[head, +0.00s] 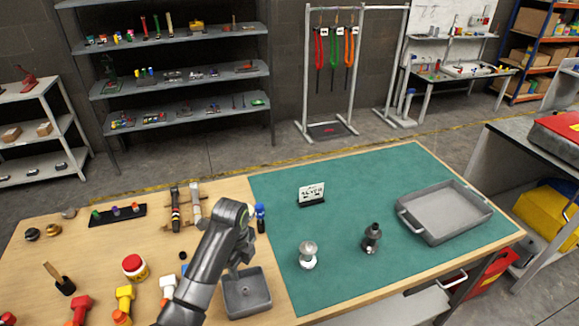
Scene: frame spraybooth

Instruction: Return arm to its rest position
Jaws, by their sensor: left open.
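My left arm comes up from the bottom of the head view and bends over the wooden workbench. Its left gripper (240,266) points down above or beside a small grey square tray (247,305). The jaws are small and partly hidden by the arm; they are open, and I see nothing held between them. My right gripper does not show.
A green mat (330,270) carries a grey tray (440,228), a small sign (311,193), a dark fitting (371,240) and a pale knob-shaped part (307,256). Left of the arm stand a red-lidded jar (134,267) and several coloured tools. Much of the mat is clear.

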